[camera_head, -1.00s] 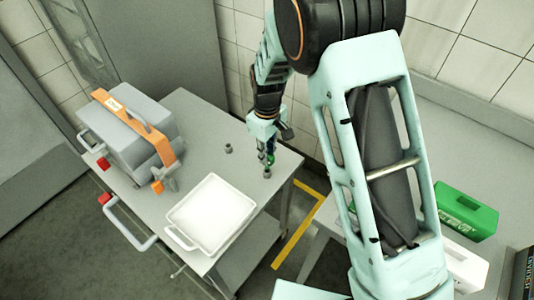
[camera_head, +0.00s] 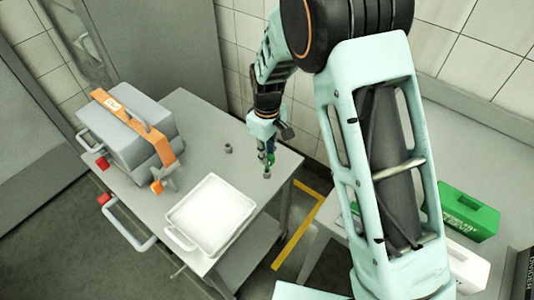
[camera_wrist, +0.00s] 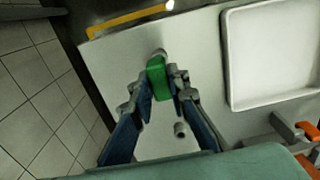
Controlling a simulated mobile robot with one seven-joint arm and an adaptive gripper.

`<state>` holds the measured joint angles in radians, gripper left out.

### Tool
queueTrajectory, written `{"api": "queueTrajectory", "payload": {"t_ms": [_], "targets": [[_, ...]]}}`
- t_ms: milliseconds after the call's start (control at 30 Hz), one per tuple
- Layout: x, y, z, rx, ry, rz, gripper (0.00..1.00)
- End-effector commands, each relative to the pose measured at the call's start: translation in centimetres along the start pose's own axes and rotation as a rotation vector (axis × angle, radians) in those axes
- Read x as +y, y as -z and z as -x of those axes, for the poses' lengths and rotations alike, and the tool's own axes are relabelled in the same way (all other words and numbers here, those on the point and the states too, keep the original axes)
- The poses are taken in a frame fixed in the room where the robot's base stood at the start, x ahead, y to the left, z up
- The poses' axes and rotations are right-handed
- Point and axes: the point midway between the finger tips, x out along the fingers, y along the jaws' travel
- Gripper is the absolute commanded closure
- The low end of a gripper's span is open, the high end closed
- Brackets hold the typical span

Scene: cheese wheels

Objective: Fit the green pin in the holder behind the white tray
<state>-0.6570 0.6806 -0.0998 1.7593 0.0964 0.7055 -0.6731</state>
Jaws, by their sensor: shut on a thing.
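My gripper (camera_wrist: 160,90) is shut on the green pin (camera_wrist: 157,78), with a finger on each side of it. In the head view my gripper (camera_head: 267,155) is over the right rear part of the grey cart, and the pin is mostly hidden there. One small grey holder (camera_head: 267,173) is just below the gripper; in the wrist view this holder (camera_wrist: 160,53) is right at the pin's far end. I cannot tell whether they touch. A second grey holder (camera_head: 228,148) stands apart to the left, empty. The white tray (camera_head: 183,234) lies in front of both holders.
A grey case (camera_head: 128,132) with an orange strap stands on the cart's left part. A tiled wall (camera_head: 238,60) rises close behind the cart. A green box (camera_head: 467,212) sits on another table to the right. The cart top between the case and holders is clear.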

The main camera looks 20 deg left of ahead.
Motion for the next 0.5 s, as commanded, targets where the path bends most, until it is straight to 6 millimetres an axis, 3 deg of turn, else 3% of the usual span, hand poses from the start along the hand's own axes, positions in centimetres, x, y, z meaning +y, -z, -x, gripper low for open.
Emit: {"api": "queueTrajectory", "payload": {"t_ms": [500], "targets": [[0.0, 0.0, -1.1, 0.0, 0.0, -0.001, 1.0]]}}
